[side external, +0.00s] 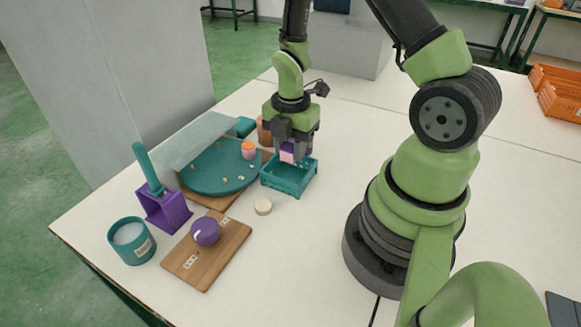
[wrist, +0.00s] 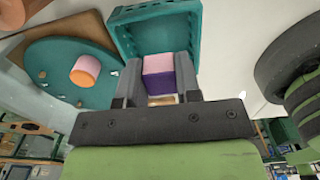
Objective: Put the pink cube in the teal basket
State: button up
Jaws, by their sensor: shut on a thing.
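The pink cube (side external: 288,153) sits between the fingers of my gripper (side external: 293,150), which is shut on it. In the wrist view the cube (wrist: 158,64) shows a pink face and a purple face, with a finger on either side. The teal basket (side external: 289,186) is an open crate on the white table. My gripper holds the cube above the basket's far part in the side view. In the wrist view the basket (wrist: 124,38) lies just beyond the cube, its near wall partly hidden by the fingers and cube.
Left of the basket is a teal turntable (side external: 215,180) bearing an orange-and-pink cylinder (side external: 248,150) and small bits. A clear panel (side external: 195,140) stands behind it.

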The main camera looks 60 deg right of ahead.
aim_at(291, 176)
jog(key=shift+f, duration=2.65)
jog(key=shift+f, duration=0.1)
jog(key=o, duration=0.6)
